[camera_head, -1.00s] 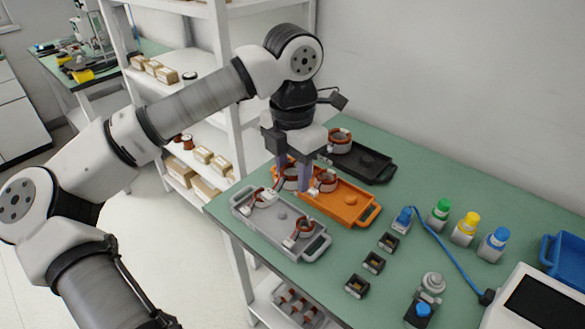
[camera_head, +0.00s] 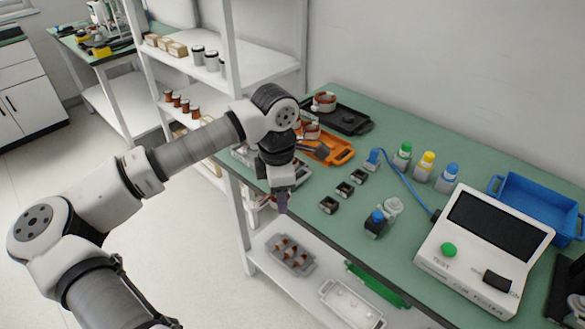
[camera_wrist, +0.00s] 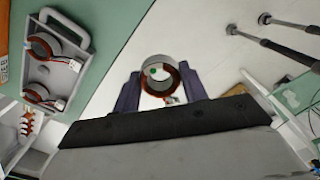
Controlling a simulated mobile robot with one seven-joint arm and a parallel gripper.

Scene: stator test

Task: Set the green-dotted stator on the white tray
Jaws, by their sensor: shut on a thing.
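My gripper (camera_head: 282,205) is shut on a ring-shaped stator, held out past the front edge of the bench. In the wrist view the stator (camera_wrist: 176,72) sits between the two fingers (camera_wrist: 158,88). It has a grey ring, copper-coloured windings and a green dot. In the head view it is mostly hidden by the gripper. A white tray (camera_head: 350,304) lies on the lower shelf under the bench, to the right of and below my gripper; it looks empty.
A grey tray (camera_wrist: 74,72) with two stators is on the bench. An orange tray (camera_head: 340,155) and a black tray (camera_head: 350,122) are behind it. On the lower shelf, a grey tray (camera_head: 290,262) holds several parts and a green tray (camera_head: 375,284) lies behind the white one.

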